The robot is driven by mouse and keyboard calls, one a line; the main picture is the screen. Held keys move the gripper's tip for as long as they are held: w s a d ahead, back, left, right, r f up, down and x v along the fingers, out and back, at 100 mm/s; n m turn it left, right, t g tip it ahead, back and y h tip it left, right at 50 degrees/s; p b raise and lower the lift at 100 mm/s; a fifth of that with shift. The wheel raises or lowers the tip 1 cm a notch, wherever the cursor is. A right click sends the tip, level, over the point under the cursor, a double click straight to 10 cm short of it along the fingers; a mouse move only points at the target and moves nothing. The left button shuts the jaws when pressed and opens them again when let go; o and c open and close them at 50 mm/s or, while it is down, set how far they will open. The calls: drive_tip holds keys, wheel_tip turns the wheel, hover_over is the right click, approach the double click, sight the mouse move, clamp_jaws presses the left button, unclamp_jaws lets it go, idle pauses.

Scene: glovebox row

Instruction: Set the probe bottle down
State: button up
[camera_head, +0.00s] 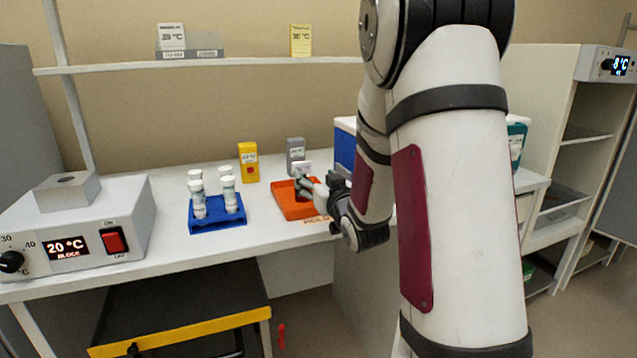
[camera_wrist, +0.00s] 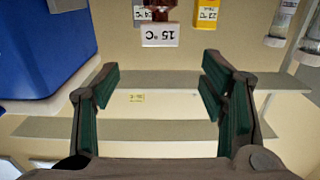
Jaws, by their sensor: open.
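My gripper (camera_head: 312,188) is over the right part of the orange tray (camera_head: 283,200) on the bench. In the wrist view its two green-padded fingers (camera_wrist: 160,75) are spread wide with nothing between them. A reddish-brown bottle (camera_wrist: 160,10) shows at the top edge of that view, beyond the fingertips and apart from them. A white 15 °C tag (camera_wrist: 160,36), upside down, shows with it. I take this as the probe bottle. In the head view my fingers partly hide it; a white tag (camera_head: 302,168) shows there, and the bottle appears to be at the tray.
A blue rack (camera_head: 203,222) with several white-capped tubes stands left of the tray. A yellow block (camera_head: 248,162) and a grey block (camera_head: 295,152) stand behind. A 20 °C block heater (camera_head: 95,225) is at the left. A blue box (camera_wrist: 40,45) is close beside my gripper.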

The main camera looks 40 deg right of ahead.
drive_tip(key=s+a+g+y, duration=0.2)
drive_tip(key=s+a+g, duration=0.6)
drive_tip(key=s+a, duration=0.45)
drive_tip(key=s+a+f+n+g+y, duration=0.1)
drive_tip(key=s+a+g, duration=0.3)
drive_tip(key=s, duration=0.9)
drive_tip(key=s+a+n+g+y, duration=0.2)
drive_tip(key=s+a+g, duration=0.2)
drive_tip(key=s+a, duration=0.4)
drive_tip(key=s, duration=0.6)
drive_tip(key=shift+s+f, duration=0.25)
drive_tip(key=shift+f, duration=0.15)
drive_tip(key=shift+a, duration=0.1)
wheel_tip(320, 180, up, 17)
drive_tip(key=t+p, duration=0.2)
drive_tip(key=p, duration=1.3)
drive_tip(key=shift+r+t+p, duration=0.2)
drive_tip(key=shift+t+p, duration=0.1)
drive_tip(key=shift+t, duration=0.1)
